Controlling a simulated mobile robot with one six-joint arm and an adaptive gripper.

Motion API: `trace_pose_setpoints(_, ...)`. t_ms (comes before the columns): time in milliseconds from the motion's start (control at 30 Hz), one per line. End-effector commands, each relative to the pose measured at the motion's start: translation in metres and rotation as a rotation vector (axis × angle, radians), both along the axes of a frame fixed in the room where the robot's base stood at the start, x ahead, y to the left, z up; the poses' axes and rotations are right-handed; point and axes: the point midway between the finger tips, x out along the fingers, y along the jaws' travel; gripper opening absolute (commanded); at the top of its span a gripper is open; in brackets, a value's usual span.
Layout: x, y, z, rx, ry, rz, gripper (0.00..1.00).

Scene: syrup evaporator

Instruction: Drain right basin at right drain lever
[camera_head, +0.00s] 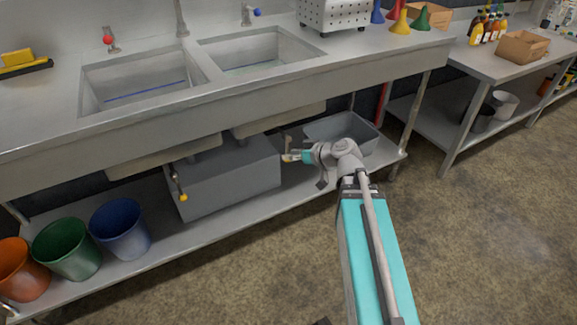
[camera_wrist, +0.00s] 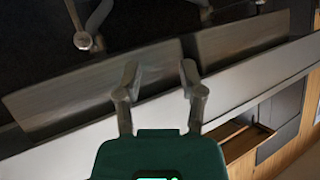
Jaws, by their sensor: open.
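The right basin (camera_head: 255,50) is a steel sink set in the counter, with a bluish line across its floor. The left basin (camera_head: 140,82) is beside it. Below the right basin, a small yellow-orange tip (camera_head: 286,158), apparently the right drain lever's handle, shows right at the end of my gripper (camera_head: 297,156); I cannot tell if they touch. My gripper reaches under the counter from the right. In the wrist view its two fingers (camera_wrist: 161,85) are apart, with no handle clearly between them. The left drain lever (camera_head: 182,196) hangs with a yellow tip.
A grey box (camera_head: 230,180) stands on the lower shelf left of my gripper, and an open grey tub (camera_head: 358,130) to the right. Blue (camera_head: 121,230), green (camera_head: 66,250) and orange (camera_head: 20,270) buckets stand at the left. Floor at the right is clear.

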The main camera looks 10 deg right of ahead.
Motion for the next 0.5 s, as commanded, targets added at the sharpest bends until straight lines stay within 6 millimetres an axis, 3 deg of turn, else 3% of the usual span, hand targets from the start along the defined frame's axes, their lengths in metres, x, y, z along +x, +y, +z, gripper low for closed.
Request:
trace_pose_setpoints(33,0.003,-0.003,-0.018,0.007,-0.022,-0.005,0.51)
trace_pose_setpoints(500,0.023,-0.031,-0.076,0.053,-0.246,-0.075,0.51)
